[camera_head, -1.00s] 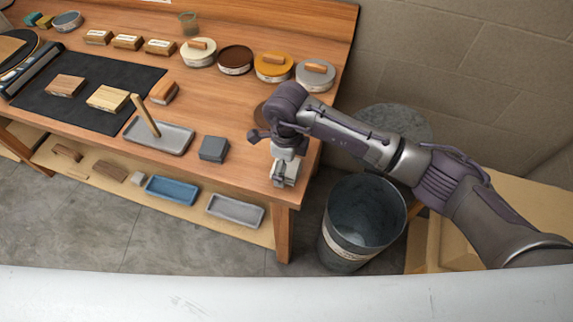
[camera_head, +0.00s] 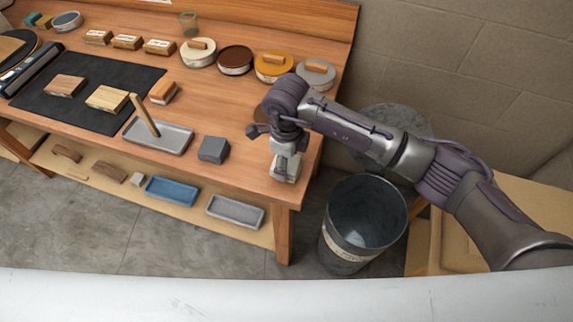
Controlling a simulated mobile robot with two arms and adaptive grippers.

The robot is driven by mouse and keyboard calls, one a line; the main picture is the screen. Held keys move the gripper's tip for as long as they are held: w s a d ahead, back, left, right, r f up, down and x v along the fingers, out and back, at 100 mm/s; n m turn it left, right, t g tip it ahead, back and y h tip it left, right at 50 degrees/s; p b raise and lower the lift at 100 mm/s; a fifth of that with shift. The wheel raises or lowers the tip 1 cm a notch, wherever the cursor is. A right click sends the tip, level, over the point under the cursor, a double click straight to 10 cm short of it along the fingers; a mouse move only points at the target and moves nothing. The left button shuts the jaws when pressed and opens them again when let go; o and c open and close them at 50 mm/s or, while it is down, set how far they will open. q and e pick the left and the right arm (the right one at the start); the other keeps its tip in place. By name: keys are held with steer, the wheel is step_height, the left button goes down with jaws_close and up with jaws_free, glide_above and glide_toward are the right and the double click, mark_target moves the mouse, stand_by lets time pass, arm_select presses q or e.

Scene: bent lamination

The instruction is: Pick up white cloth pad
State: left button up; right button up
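My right gripper (camera_head: 286,168) points down at the right end of the wooden workbench (camera_head: 238,168), close to its front corner. Its fingers are small and partly hidden by the wrist, so I cannot tell whether they are open or shut. My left gripper is not in view.
A dark grey block (camera_head: 213,149) and a grey tray (camera_head: 170,139) with a wooden stick lie left of the gripper. Round tins, including a yellow-lidded one (camera_head: 272,67), stand behind. A dark bin (camera_head: 350,240) stands on the floor right of the bench.

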steer(key=r, duration=0.1)
steer(key=r+b, duration=0.1)
steer(key=shift+d+r, duration=0.3)
steer(key=shift+d, duration=0.05)
steer(key=s+d+r+b, duration=0.3)
steer(key=d+r, duration=0.4)
steer(key=d, duration=0.3)
steer(key=shift+s+d+b, duration=0.2)
steer(key=shift+s+b, duration=0.15)
